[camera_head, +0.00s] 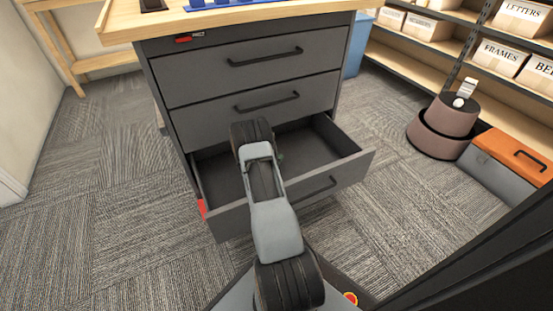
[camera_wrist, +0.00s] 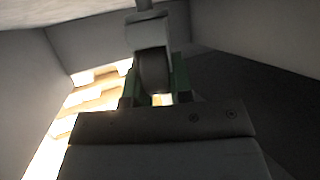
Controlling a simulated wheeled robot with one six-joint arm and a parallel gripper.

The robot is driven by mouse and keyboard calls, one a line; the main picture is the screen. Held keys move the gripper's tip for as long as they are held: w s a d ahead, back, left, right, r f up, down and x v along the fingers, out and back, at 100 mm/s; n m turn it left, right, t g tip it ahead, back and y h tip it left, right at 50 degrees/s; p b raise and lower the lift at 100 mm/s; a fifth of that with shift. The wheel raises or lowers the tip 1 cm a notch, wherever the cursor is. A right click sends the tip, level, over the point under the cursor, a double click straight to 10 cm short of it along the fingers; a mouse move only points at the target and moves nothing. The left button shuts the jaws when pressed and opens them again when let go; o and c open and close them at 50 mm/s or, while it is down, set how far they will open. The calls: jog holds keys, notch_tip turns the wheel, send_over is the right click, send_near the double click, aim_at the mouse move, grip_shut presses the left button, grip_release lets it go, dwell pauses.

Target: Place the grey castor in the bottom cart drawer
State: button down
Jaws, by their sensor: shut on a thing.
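The grey castor (camera_wrist: 150,50) shows in the wrist view, with a light grey housing and stem above a darker wheel. My gripper (camera_wrist: 155,88) is shut on it, with green finger pads on both sides of the wheel. The bottom cart drawer (camera_head: 340,180) is pulled open in the head view, and its visible floor looks empty. My arm reaches over the drawer's front into its opening. The arm hides my gripper and the castor in the head view, so their height above the drawer floor cannot be told there.
The grey cart (camera_head: 240,75) has two shut drawers above the open one. A wooden top (camera_head: 125,20) overhangs them. At the right stand a brownish round robot-like object (camera_head: 442,125), an orange-lidded box (camera_head: 515,155) and shelves with labelled boxes (camera_head: 497,57). Carpet at the left is clear.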

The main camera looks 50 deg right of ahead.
jog(key=shift+f, duration=0.1)
jog(key=c, duration=1)
grip_release()
jog(key=shift+r, duration=0.25)
jog(key=p+v, duration=0.4)
jog(key=v, duration=0.8)
